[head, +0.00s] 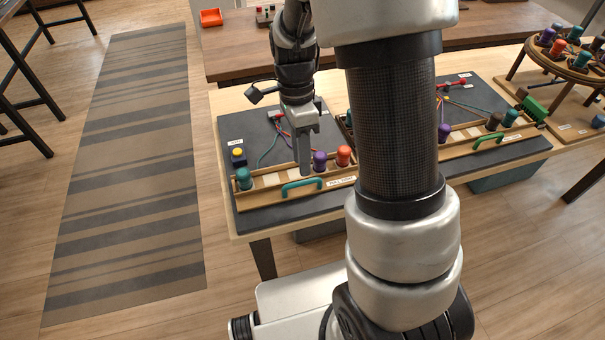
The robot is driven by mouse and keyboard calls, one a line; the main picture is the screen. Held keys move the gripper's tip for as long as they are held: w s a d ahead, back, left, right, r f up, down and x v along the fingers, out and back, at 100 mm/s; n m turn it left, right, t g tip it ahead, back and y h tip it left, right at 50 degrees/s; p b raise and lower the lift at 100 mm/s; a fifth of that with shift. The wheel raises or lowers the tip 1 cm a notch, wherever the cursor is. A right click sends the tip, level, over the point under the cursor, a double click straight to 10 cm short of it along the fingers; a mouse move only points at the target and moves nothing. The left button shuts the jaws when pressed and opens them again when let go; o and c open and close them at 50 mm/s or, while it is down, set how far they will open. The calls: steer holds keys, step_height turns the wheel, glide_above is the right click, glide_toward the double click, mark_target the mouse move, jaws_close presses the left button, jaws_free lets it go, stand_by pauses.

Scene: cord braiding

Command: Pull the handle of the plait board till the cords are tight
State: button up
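A plait board (266,195), a wooden rack with a teal handle (302,188) on its front edge, lies on a dark mat at the left of the table. Teal (243,179), purple (320,161) and orange-red (343,155) spools stand in it, and coloured cords run behind them. My gripper (305,170) points down over the rack, just behind the handle and left of the purple spool. Its fingers look like one narrow column, so I cannot tell if it is open or what it touches. My arm hides the rack's right side.
A second rack with a green handle (488,141) lies to the right, partly behind my arm. A round stand (575,62) with several spools is at far right. A striped rug (130,170) covers the left floor.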

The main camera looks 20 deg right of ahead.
steer(key=f, duration=0.3)
steer(key=s+f, duration=0.1)
steer(key=f, duration=0.1)
steer(key=shift+b, duration=0.3)
steer(key=shift+r, duration=0.1)
jaws_close()
